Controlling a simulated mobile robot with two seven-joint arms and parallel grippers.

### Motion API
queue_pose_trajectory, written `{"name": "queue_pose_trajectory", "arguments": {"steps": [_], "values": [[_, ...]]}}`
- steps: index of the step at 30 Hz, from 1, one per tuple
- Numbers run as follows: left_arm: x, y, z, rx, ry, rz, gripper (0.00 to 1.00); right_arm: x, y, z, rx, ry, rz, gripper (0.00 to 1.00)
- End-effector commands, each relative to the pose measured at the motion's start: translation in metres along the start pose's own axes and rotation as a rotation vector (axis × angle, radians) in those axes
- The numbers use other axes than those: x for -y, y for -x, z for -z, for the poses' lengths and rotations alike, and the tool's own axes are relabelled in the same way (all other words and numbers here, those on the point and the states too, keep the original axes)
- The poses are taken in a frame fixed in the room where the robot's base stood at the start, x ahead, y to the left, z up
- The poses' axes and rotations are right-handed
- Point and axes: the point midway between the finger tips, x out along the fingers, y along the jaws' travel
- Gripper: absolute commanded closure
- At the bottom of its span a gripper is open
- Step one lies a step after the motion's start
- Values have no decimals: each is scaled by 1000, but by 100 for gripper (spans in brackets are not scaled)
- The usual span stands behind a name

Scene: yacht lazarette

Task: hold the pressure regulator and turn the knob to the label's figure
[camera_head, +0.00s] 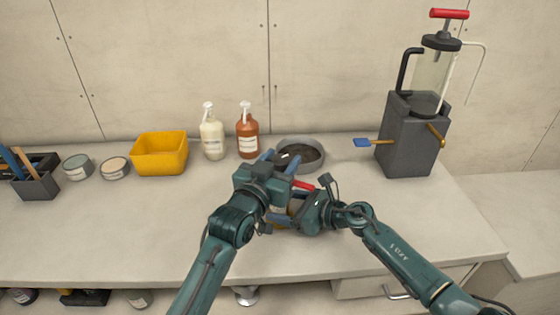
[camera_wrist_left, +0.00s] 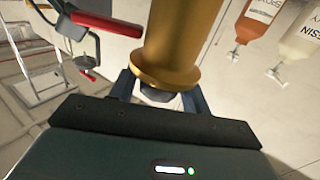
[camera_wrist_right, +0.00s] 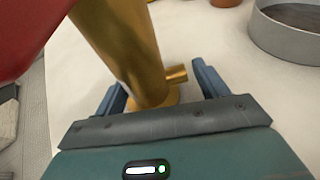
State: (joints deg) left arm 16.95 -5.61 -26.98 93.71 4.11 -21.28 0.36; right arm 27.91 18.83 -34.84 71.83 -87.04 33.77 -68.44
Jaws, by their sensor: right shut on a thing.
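The pressure regulator has a brass body (camera_wrist_right: 118,45), which also shows in the left wrist view (camera_wrist_left: 180,38) with a wide flange. In the head view it is mostly hidden behind my grippers. My right gripper (camera_wrist_right: 160,92) is shut on the brass body, with a short side stub at one finger. My left gripper (camera_wrist_left: 160,95) has its fingers apart on either side of a dark knob-like piece (camera_wrist_left: 160,97) beyond the flange; I see no clear grip. A red part (camera_head: 303,185) shows between the grippers. No label figure is readable.
A round grey pan (camera_head: 318,166) stands just behind the grippers, beside an orange bottle (camera_head: 247,135) and a cream bottle (camera_head: 212,138). A yellow bin (camera_head: 160,155) is left. A grey block with a pump (camera_head: 408,140) stands right. The front left counter is clear.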

Motion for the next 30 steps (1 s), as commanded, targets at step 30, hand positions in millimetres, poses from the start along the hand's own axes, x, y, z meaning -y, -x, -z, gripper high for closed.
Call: {"name": "queue_pose_trajectory", "arguments": {"steps": [30], "values": [[-1, 0, 2, 0, -11, -207, 86, -1, 0, 0, 0, -2, -2, 59]]}}
